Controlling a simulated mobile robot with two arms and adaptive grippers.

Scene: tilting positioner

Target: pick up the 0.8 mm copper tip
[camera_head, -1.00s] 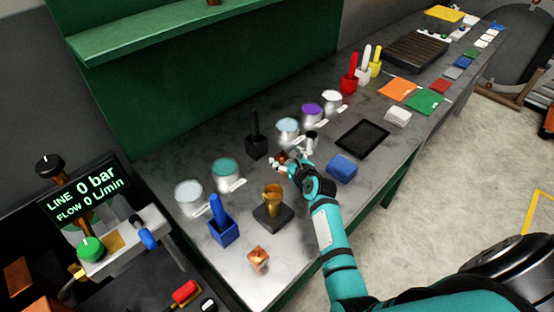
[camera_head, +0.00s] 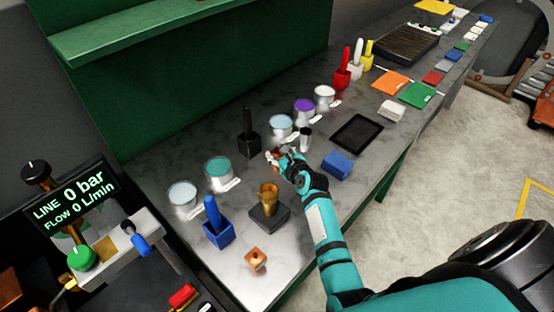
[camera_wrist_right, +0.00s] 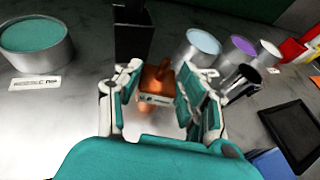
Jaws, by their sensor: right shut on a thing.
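My right gripper (camera_head: 277,157) is low over the bench, beside the black holder. In the right wrist view its fingers (camera_wrist_right: 160,95) are closed on a copper tip (camera_wrist_right: 157,77), which has a wider base with a pale label too small to read. The tip shows only as a small copper patch in the head view (camera_head: 276,153), mostly hidden by the fingers. I cannot tell whether its base touches the bench. A second copper piece (camera_head: 255,259), block-like with a hole, sits at the bench's near end. My left gripper is not in view.
The black holder (camera_head: 249,141) stands just behind the gripper. Teal (camera_head: 219,173), light blue (camera_head: 281,126) and purple (camera_head: 304,110) topped tins line the back. A blue block (camera_head: 337,165) and black tray (camera_head: 357,134) lie to the right.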

